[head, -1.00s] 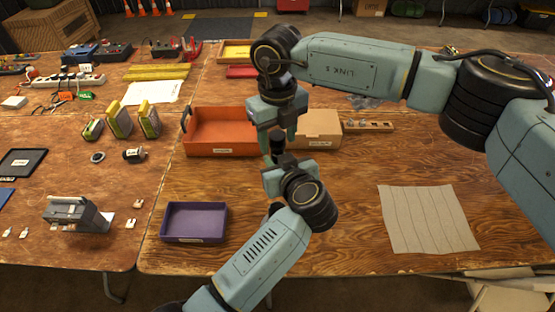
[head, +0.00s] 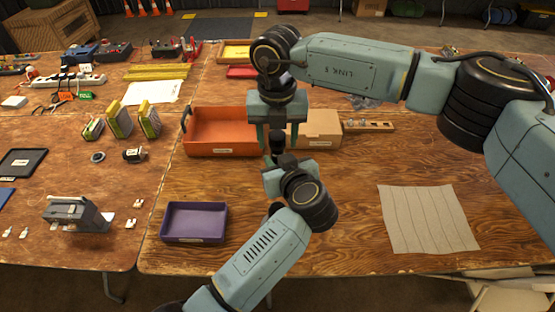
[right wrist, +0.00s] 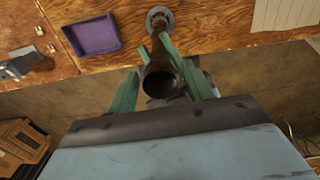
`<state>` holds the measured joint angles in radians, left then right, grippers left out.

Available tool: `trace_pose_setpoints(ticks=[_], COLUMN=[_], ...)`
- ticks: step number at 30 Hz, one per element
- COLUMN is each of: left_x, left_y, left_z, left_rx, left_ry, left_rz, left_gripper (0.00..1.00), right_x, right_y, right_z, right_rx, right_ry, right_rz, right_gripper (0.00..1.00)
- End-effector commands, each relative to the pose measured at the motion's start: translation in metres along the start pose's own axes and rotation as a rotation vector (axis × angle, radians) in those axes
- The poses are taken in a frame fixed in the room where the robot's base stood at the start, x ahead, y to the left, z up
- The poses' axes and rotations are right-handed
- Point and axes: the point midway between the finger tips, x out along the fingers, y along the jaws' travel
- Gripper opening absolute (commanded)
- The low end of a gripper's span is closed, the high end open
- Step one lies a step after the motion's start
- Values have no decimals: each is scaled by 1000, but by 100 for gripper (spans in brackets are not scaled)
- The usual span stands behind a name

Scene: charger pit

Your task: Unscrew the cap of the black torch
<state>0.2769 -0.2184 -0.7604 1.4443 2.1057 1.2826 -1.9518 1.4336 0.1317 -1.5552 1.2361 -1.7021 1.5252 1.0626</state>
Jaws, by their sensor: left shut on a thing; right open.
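The black torch (head: 278,143) stands roughly upright. My left gripper (head: 277,162) is shut on its body from below in the head view. The right wrist view shows the torch (right wrist: 158,82) nearly end-on, with a dark, hollow-looking end towards the camera and a wider grey round part at its far end. I cannot tell where cap and body meet. My right gripper (head: 278,136) points down over the torch's upper end, open, one finger on each side. Its green fingers also show apart in the right wrist view (right wrist: 163,88).
A purple tray (head: 163,236) lies to the left, an orange tray (head: 222,152) and a cardboard box (head: 320,130) are behind the grippers. A grey ridged mat (head: 430,220) lies to the right. The wooden table between mat and arms is clear.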

Motion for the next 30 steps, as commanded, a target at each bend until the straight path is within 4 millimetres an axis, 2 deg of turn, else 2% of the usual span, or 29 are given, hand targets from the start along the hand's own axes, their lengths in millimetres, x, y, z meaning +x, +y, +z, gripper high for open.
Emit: trace_pose_setpoints(ticks=[1, 11, 16, 24, 30], left_x=[0, 0, 0, 0, 0], left_y=[0, 0, 0, 0, 0], left_z=[-1, -1, -1, -1, -1], left_rx=[-1, -1, -1, -1, -1], left_ry=[2, 1, 1, 2, 2], left_rz=[1, 1, 1, 1, 1], left_gripper=[0, 0, 0, 0, 0], right_x=[0, 0, 0, 0, 0], right_y=[0, 0, 0, 0, 0], right_z=[0, 0, 0, 0, 0], right_rx=[-1, -3, -76, -418, -508], right_ry=[0, 0, -1, -1, -2], right_rz=[0, 0, 0, 2, 3], right_gripper=[51, 9, 9, 9, 9])
